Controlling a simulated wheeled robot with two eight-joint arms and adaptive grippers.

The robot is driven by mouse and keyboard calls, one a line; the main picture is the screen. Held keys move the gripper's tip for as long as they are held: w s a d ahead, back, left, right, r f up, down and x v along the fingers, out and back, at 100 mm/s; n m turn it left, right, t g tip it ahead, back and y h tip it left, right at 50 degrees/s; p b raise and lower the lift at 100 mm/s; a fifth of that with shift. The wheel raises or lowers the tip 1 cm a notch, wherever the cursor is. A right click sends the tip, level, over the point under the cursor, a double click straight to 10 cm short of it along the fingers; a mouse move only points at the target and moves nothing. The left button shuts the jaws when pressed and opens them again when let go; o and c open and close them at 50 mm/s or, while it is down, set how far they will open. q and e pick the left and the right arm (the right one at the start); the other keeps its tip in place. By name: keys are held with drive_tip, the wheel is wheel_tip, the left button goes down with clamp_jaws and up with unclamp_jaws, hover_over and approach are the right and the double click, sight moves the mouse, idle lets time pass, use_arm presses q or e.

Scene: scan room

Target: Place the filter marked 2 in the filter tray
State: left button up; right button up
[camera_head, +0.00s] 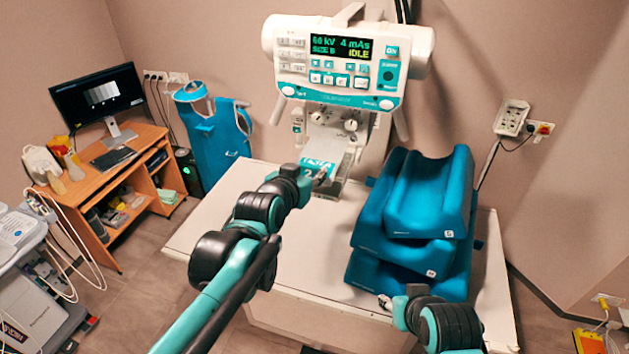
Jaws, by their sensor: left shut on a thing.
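The filter marked 2 (314,164) is a small teal and white plate below the X-ray unit's head. My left gripper (322,176) is shut on it at its near side. The fingers and wrist hide part of the plate. The filter tray appears to be the pale grey holder (347,168) under the unit's head, just behind and right of the filter. I cannot tell whether the filter touches it. My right gripper (386,302) is low at the table's front, beside the blue cushions, and its fingers are too small to read.
The X-ray unit (345,60) with its lit panel stands at the back of the white table (225,190). Stacked blue positioning cushions (425,200) fill the table's right side. The table's left part is clear. A desk with a monitor (100,95) stands far left.

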sight(315, 191)
use_arm(q)
drive_tip(key=w, duration=0.2)
drive_tip(key=w+d, duration=0.1)
drive_tip(key=w, duration=0.1)
drive_tip(key=shift+d, duration=0.1)
drive_tip(key=shift+w+d+f, duration=0.1)
drive_tip(key=shift+w+f, duration=0.1)
drive_tip(key=shift+f, duration=0.4)
drive_tip(key=shift+w+d+f, duration=0.1)
drive_tip(key=shift+w+f, duration=0.05)
drive_tip(key=shift+f, duration=0.4)
drive_tip(key=shift+s+a+f, duration=0.1)
drive_tip(key=shift+s+f, duration=0.05)
drive_tip(key=shift+f, duration=0.5)
wheel_tip(315, 191, down, 3)
drive_tip(key=shift+f+p, duration=0.1)
drive_tip(key=shift+p, duration=0.25)
drive_tip(key=shift+w+f, duration=0.2)
drive_tip(key=shift+w, duration=0.1)
drive_tip(key=shift+s, duration=0.15)
